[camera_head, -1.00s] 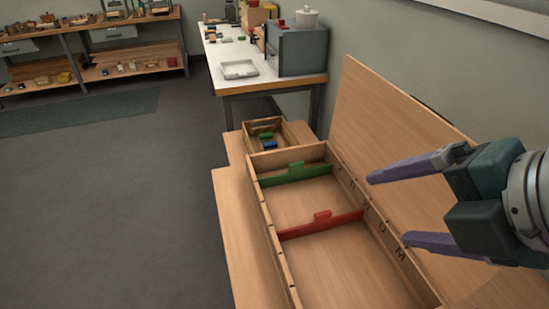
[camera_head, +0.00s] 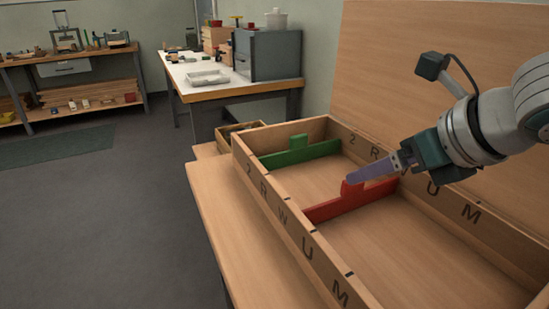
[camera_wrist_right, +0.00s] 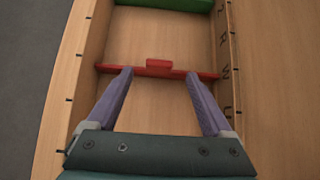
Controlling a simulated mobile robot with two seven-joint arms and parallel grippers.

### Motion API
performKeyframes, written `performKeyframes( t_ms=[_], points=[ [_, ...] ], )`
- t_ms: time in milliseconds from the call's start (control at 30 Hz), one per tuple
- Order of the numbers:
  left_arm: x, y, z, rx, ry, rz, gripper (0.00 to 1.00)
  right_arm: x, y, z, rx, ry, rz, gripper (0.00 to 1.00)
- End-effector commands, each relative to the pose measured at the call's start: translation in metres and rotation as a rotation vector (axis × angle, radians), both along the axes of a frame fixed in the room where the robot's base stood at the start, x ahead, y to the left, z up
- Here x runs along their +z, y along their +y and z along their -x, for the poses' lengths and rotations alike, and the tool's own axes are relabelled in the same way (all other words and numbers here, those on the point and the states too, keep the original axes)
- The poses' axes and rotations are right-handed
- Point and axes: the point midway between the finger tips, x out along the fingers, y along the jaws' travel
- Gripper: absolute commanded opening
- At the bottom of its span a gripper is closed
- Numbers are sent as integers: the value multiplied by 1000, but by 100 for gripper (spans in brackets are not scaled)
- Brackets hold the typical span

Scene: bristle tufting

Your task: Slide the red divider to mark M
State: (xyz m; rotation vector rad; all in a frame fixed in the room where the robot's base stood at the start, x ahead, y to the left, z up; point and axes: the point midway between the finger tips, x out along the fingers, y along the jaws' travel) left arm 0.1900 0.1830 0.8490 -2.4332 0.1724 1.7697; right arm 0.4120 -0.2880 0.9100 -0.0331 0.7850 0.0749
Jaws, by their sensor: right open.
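The red divider (camera_head: 330,208) stands upright across the long wooden box, with a raised tab in its middle. It sits near letter W, and it also shows in the wrist view (camera_wrist_right: 120,70). Letter M is on the near wall (camera_head: 340,293) and the far wall (camera_head: 471,212), toward the front of the box from the divider. My right gripper (camera_wrist_right: 160,73) is open over the divider, its fingertips apart on either side of the tab (camera_wrist_right: 159,63). I cannot tell whether the fingertips touch the divider. My left gripper is out of view.
A green divider (camera_head: 300,153) stands farther back in the same box (camera_head: 392,300). The floor between the red divider and the front is clear. A tall wooden board (camera_head: 440,35) rises behind the box. A small bin (camera_head: 226,132) sits beyond its far end.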

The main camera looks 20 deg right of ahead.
Motion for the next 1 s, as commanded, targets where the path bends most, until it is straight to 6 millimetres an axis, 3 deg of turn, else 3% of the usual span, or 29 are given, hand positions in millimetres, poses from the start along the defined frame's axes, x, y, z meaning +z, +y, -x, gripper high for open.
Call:
performKeyframes(
  t_ms=[100, 300, 767, 1000],
  points=[
    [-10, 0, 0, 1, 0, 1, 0, -20, 2, -17, -2, -1, -4, 85],
    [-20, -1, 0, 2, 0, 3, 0, -41, 4, -38, -2, 0, -2, 85],
    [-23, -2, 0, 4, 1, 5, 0, -49, 4, -48, 1, 0, -1, 85],
    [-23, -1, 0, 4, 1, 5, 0, -49, 4, -48, 0, 0, 0, 59]
  ],
)
